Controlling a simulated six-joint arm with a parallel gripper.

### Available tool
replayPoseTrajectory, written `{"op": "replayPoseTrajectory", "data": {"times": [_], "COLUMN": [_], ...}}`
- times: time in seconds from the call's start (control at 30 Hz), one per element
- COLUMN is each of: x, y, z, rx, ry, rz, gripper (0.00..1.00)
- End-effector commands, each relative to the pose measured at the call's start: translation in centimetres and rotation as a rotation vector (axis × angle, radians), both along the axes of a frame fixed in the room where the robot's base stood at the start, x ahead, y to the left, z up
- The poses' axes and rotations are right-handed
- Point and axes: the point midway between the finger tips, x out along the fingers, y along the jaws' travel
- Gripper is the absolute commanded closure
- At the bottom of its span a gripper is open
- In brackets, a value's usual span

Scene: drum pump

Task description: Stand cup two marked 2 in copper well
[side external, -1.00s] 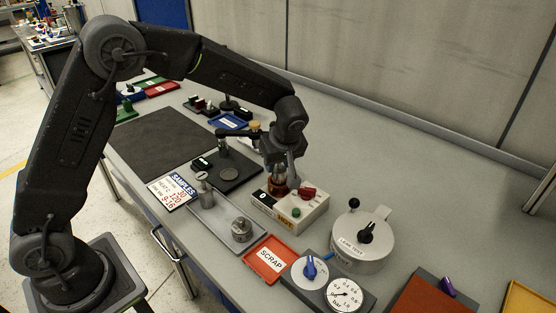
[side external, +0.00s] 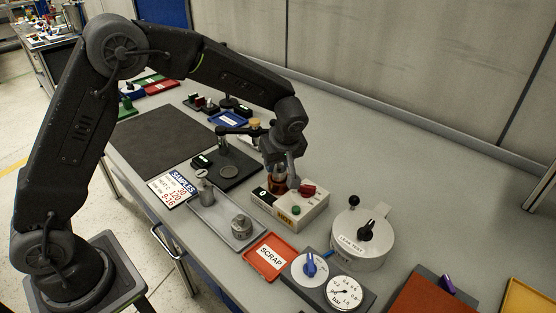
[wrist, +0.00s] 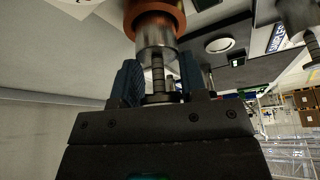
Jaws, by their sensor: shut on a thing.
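My gripper (wrist: 159,88) is shut on the slim stem of a metal cup (wrist: 155,42), which also shows in part in the side external view. The cup is at the copper well (wrist: 168,20), a copper-coloured ring that surrounds its far end in the wrist view. In the side external view the well (side external: 279,187) is at the back left of a pale box, under my gripper (side external: 277,173). No number on the held cup is visible, and how deep it sits is hidden.
A grey tray (side external: 222,229) left of the box (side external: 302,212) holds two metal pieces (side external: 205,193) (side external: 241,226). An orange SCRAP tray (side external: 287,247) and a leak-test pot (side external: 362,241) stand nearby.

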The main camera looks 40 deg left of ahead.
Motion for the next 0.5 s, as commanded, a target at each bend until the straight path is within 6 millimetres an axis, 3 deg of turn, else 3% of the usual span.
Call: {"op": "replayPoseTrajectory", "data": {"times": [0.43,0.47,0.5], "x": [0.01,0.02,0.02], "y": [0.0,0.0,-0.01], "z": [-0.04,-0.04,-0.03], "rx": [0.0,0.0,0.0], "ry": [-0.001,-0.001,-0.001], "rz": [0.0,0.0,0.0], "gripper": [0.89,0.59,0.55]}}
